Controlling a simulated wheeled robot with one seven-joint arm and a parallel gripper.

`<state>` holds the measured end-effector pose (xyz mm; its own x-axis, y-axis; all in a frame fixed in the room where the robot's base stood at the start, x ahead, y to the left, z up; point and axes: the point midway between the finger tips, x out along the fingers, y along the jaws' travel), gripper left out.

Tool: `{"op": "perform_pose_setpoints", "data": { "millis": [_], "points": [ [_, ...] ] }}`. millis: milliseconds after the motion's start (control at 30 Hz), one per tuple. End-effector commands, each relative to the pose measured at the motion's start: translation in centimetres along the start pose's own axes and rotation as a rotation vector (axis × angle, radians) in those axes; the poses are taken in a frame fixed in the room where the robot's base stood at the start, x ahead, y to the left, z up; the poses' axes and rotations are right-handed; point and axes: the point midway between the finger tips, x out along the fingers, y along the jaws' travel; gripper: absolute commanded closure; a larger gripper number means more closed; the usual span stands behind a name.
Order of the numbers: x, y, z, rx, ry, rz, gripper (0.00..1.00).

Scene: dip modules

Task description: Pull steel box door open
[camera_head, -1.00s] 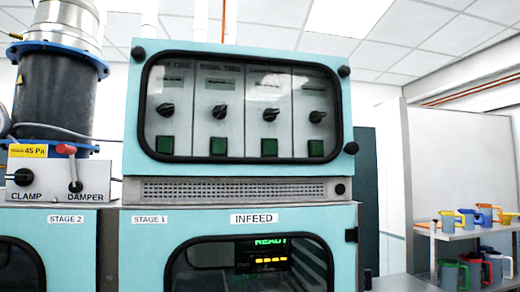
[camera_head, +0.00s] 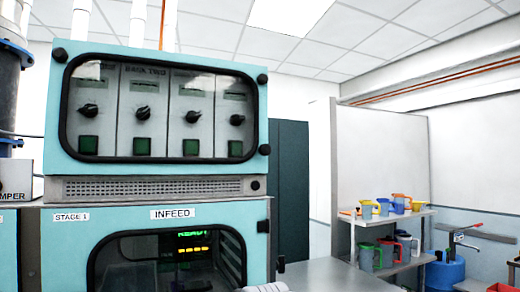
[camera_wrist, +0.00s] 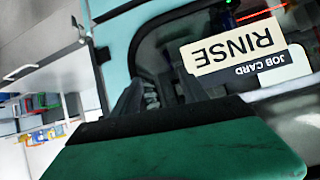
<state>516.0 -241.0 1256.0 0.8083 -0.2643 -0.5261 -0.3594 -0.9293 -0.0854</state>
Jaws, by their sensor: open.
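The steel box with a turquoise front, labelled INFEED and STAGE 1, stands at the left in the head view. Its door (camera_head: 71,244) has a dark rounded window and looks shut, though its lower part is out of frame. The door also shows close up in the wrist view (camera_wrist: 117,62), with a RINSE job card (camera_wrist: 232,52) seen upside down by its window. My gripper (camera_wrist: 160,92) is open, its dark fingers in front of the window area. No handle shows clearly, and I cannot tell whether the fingers touch anything.
Above the door is a control panel (camera_head: 160,108) with several knobs and green buttons. To the right is a bare grey worktop (camera_head: 325,275). Beyond it stands a shelf (camera_head: 385,215) of coloured jugs, with a blue container (camera_head: 445,272) and a tap farther right.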

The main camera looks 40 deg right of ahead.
Motion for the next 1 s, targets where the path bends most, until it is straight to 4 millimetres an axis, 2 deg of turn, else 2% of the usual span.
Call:
{"op": "perform_pose_setpoints", "data": {
  "millis": [33, 100, 167, 200, 267, 300, 400, 500, 600, 667, 900, 1000],
  "points": [
    [-1.4, 4.3, -4.8, 0.027, 0.096, 0.049, 0.49],
    [-3.1, 8.4, -9.2, 0.04, 0.206, 0.09, 0.49],
    [-5.1, 11.7, -12.4, 0.045, 0.288, 0.126, 0.49],
    [-6.5, 12.5, -14.9, 0.036, 0.361, 0.125, 0.49],
    [-8.8, 11.6, -19.1, 0.01, 0.492, 0.088, 0.49],
    [-10.7, 11.3, -21.7, -0.006, 0.574, 0.067, 0.49],
    [-15.5, 10.0, -27.0, -0.048, 0.761, 0.005, 0.49],
    [-19.3, 8.8, -30.2, -0.082, 0.891, -0.051, 0.49],
    [-20.7, 8.0, -31.7, -0.095, 0.942, -0.08, 0.49],
    [-20.5, 7.8, -32.5, -0.096, 0.946, -0.085, 0.49],
    [-17.9, 7.2, -36.3, -0.096, 0.944, -0.084, 0.49],
    [-17.0, 7.1, -37.3, -0.096, 0.944, -0.082, 0.49]
  ]
}}
